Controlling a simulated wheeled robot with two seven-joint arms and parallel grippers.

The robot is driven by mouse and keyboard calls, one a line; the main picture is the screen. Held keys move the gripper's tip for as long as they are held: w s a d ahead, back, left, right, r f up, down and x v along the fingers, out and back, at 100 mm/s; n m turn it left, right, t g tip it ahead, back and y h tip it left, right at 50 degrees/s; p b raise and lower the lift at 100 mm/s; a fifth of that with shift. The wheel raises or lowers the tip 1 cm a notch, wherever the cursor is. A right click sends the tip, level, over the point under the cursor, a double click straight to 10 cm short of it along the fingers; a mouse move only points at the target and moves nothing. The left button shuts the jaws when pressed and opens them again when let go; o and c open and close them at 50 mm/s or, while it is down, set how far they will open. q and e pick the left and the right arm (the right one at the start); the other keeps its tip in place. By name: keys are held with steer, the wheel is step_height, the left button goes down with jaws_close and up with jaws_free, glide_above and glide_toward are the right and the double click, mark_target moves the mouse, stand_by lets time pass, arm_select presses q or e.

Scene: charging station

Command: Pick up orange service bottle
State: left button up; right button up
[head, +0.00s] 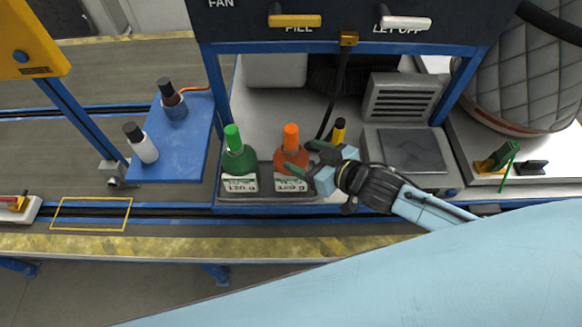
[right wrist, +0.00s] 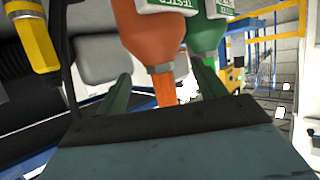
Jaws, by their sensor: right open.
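I see a gap on each side of the cap; contact is not clear. My left gripper is not in view.
A yellow, black-capped item (head: 338,132) is just behind my gripper. A blue shelf (head: 178,148) with two dark-capped bottles is farther left. The panel (head: 345,25) overhangs above.

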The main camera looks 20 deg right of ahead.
mark_target(286, 146)
steer(key=x, duration=0.7)
steer(key=shift+w+r, duration=0.1)
steer(key=shift+w, duration=0.15)
jaws_close()
steer(key=shift+r, duration=0.1)
